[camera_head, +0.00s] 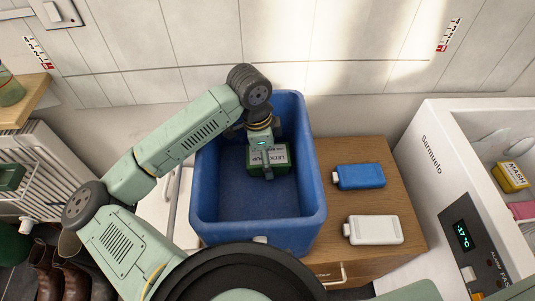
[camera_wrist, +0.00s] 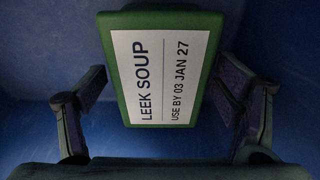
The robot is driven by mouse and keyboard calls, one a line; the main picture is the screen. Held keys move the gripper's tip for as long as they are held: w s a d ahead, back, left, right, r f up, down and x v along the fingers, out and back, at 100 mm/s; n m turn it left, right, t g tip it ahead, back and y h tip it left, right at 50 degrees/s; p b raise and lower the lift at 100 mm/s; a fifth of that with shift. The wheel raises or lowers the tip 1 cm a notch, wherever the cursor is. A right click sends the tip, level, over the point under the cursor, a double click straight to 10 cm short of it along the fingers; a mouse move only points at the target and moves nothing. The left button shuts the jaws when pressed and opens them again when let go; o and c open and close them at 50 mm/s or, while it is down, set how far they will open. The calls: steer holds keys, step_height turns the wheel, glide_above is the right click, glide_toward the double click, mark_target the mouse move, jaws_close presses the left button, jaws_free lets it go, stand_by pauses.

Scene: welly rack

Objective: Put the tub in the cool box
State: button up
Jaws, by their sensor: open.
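The green tub (camera_head: 282,156), with a white "LEEK SOUP" label, sits inside the blue cool box (camera_head: 312,190), towards its back right. In the wrist view the tub (camera_wrist: 160,65) lies label up between my open fingers, with dark gaps on both sides. My gripper (camera_head: 268,172) reaches down into the box over the tub, and it also shows in the wrist view (camera_wrist: 162,88). The cool box is open at the top and its floor is bare in front of the tub. My gripper hides part of the tub in the head view.
A flat blue bottle (camera_head: 359,177) and a flat white bottle (camera_head: 374,230) lie on the wooden cabinet (camera_head: 340,150) right of the box. An open white freezer (camera_head: 430,150) at the right holds a yellow "MASH" tub (camera_head: 511,176).

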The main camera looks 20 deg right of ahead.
steer(key=shift+r, duration=0.1)
step_height(320, 180, up, 12)
steer(key=a+b, duration=0.1)
steer(key=b, duration=0.1)
steer(key=shift+w+a, duration=0.15)
steer(key=shift+a, duration=0.2)
